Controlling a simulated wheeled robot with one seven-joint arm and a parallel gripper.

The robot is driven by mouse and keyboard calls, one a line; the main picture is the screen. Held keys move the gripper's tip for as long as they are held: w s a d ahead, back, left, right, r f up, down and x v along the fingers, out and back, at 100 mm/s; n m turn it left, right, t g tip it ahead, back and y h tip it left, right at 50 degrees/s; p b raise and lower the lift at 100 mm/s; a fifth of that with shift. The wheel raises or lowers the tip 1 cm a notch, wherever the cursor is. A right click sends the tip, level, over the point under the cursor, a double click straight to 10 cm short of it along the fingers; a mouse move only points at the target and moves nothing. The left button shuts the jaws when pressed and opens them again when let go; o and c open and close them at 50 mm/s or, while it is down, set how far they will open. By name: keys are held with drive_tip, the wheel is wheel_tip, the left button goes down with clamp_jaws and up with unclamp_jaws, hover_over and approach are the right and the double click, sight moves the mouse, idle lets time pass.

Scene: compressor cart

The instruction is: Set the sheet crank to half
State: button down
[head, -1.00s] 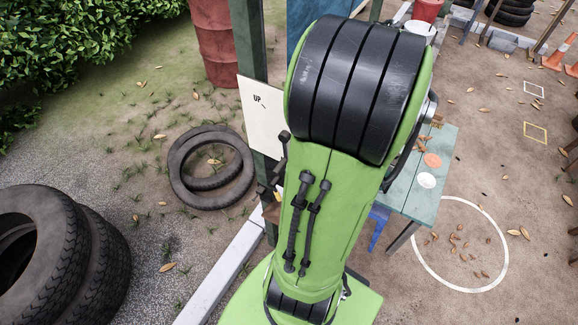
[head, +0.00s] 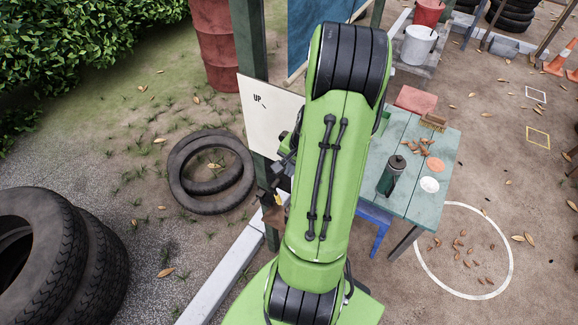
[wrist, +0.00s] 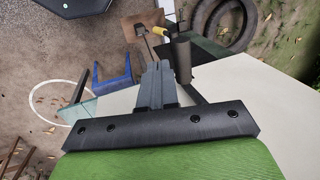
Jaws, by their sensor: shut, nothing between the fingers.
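In the wrist view a dark upright cylinder (wrist: 181,60) with a dark bar below it stands out by the white board; it looks like the grip of the sheet crank. My gripper (wrist: 158,72) is shut and empty, its fingers just left of this cylinder in the picture. I cannot tell whether they touch it. In the head view the white board (head: 265,115) marked "UP" hangs on a dark green post. There the crank is mostly hidden behind my arm and gripper, so its angle cannot be read.
A brown shelf (wrist: 127,24) with a yellow-handled item (wrist: 160,31) lies beyond the fingers. A green table (head: 425,200) holds a dark canister (head: 391,176) and small items. A blue stool (head: 374,226) is under it. Tyres (head: 211,171) lie left on open ground.

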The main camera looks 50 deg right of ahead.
drive_tip(key=shift+w+a+f, duration=0.1)
drive_tip(key=shift+w, duration=0.3)
drive_tip(key=shift+w+f+t+b, duration=0.2)
drive_tip(key=shift+w+t+b, duration=0.3)
drive_tip(key=shift+w+b, duration=0.15)
